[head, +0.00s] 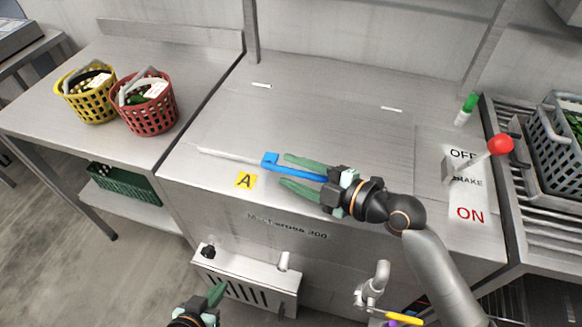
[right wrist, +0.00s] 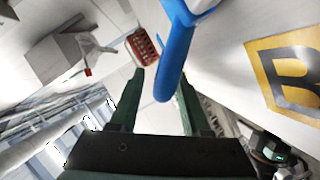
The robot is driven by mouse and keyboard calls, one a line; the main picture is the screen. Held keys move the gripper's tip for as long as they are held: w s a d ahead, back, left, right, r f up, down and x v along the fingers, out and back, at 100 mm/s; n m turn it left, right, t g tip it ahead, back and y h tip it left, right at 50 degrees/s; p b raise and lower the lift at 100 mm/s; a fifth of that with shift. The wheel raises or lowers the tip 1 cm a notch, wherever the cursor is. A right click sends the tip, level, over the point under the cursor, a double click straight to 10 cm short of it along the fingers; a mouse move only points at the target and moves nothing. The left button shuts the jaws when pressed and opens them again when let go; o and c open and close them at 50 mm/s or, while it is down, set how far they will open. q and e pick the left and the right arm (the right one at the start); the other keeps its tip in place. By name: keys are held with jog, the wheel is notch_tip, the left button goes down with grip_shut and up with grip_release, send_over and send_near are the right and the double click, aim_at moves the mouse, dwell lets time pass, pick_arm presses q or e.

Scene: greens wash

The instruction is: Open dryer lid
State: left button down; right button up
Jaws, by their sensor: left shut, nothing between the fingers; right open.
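The dryer lid (head: 330,125) is a flat metal panel in the machine's top and lies flush, closed, in the head view. In the right wrist view the blue handle (right wrist: 172,60) runs down between the two fingers (right wrist: 158,95); contact cannot be told. My left gripper (head: 217,294) is shut and empty, low at the bottom, away from the lid.
A lever with a red knob (head: 500,145) stands right of the lid, by OFF and ON markings. A green-capped stick (head: 468,106) is behind it. A grey basket (head: 550,145) is at far right. Yellow (head: 88,103) and red (head: 150,117) baskets stand on the left table.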

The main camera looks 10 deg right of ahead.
jog(key=shift+w+a+f, duration=0.1)
jog(key=shift+w+a, duration=0.15)
jog(key=shift+a, duration=0.1)
grip_shut()
dwell(1.3)
